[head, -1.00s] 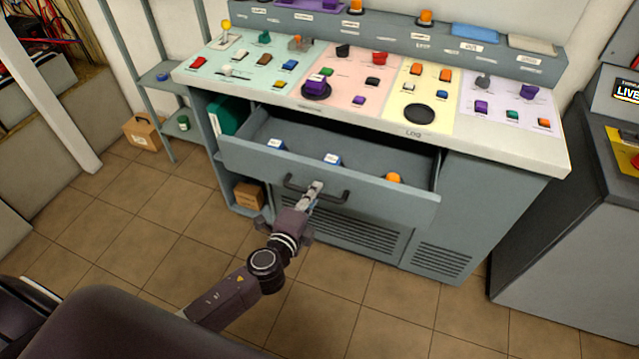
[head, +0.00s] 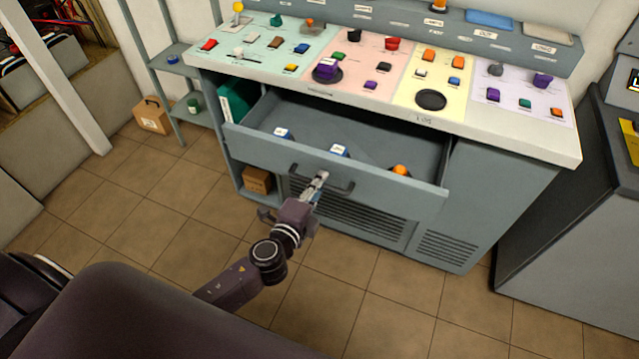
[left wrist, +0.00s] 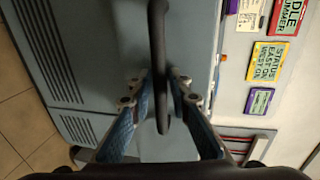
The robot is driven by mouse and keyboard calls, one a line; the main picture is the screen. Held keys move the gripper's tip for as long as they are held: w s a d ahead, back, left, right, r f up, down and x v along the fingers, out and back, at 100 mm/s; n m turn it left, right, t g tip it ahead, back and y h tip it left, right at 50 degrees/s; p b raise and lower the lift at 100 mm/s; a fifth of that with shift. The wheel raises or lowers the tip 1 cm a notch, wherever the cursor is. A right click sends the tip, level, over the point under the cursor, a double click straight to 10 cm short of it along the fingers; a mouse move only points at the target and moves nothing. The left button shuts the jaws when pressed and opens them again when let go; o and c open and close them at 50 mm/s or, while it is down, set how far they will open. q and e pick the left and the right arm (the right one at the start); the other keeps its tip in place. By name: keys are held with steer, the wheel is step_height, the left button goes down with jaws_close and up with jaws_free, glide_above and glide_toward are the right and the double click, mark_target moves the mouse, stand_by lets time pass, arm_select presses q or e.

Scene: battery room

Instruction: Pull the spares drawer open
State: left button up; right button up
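The grey spares drawer (head: 258,149) under the sloped counter stands pulled out, with its inside in view. Two blue-and-white items (head: 339,150) and an orange item (head: 400,170) lie in it. A dark bar handle (head: 344,189) is on its front. My right gripper is not in view.
The counter (head: 500,135) above carries several coloured blocks on tinted panels. A grey shelf rack (head: 172,68) and a cardboard box (head: 154,115) stand at left. A dark-sided grey cabinet (head: 575,220) stands at right. Tiled floor (head: 150,210) in front of the drawer is open.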

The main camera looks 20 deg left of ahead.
arm_select(q)
steer(key=v, duration=1.2)
steer(key=shift+f, duration=0.1)
steer(key=s+a+f+n+g, duration=0.1)
steer(key=s+f+n+g, duration=0.2)
steer(key=f, duration=0.7)
steer(key=s+a+f+n+g+y, duration=0.15)
steer(key=s+f, duration=0.35)
steer(key=f, duration=0.6)
steer(key=s+a+f+n+g, duration=0.2)
steer(key=s+f+n+g, duration=0.1)
steer(key=f, duration=0.7)
steer(key=s+f+n+g, duration=0.3)
steer(key=s+f, duration=0.5)
steer(key=s, duration=0.4)
steer(key=s+d+f+n+g, duration=0.1)
steer(key=s+f+n+g, duration=0.3)
steer(key=s+f, duration=0.5)
steer(key=s+n+h, duration=0.1)
steer(key=s, duration=0.3)
steer(key=shift+s+d, duration=0.2)
steer(key=shift+d, duration=0.15)
